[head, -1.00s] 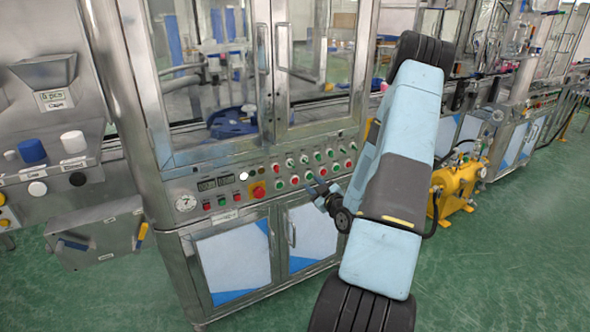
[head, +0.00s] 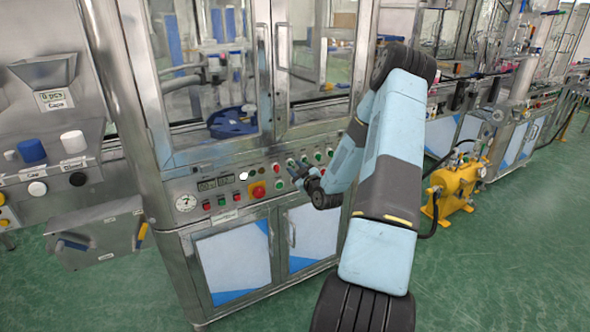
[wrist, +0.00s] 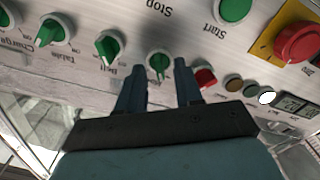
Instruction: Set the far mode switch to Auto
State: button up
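My gripper (wrist: 159,84) is open and empty, close in front of the steel control panel (head: 215,183). In the wrist view, which shows the panel upside down, a green rotary switch (wrist: 159,65) sits just beyond and between the two fingertips. I see no contact with it. Its label is too small to read, so I cannot confirm it is the far mode switch or its setting. In the head view my gripper (head: 296,170) points at the panel's row of buttons and covers part of it.
Other green knobs, labelled Belt (wrist: 110,45), Table (wrist: 52,31) and Charge (wrist: 5,15), line the panel. Stop and Start buttons (wrist: 235,9) and a red emergency stop on yellow (wrist: 296,42) are close by. A red button (wrist: 205,77) sits beside one finger.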

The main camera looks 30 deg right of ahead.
jog(key=shift+w, duration=0.5)
grip_shut()
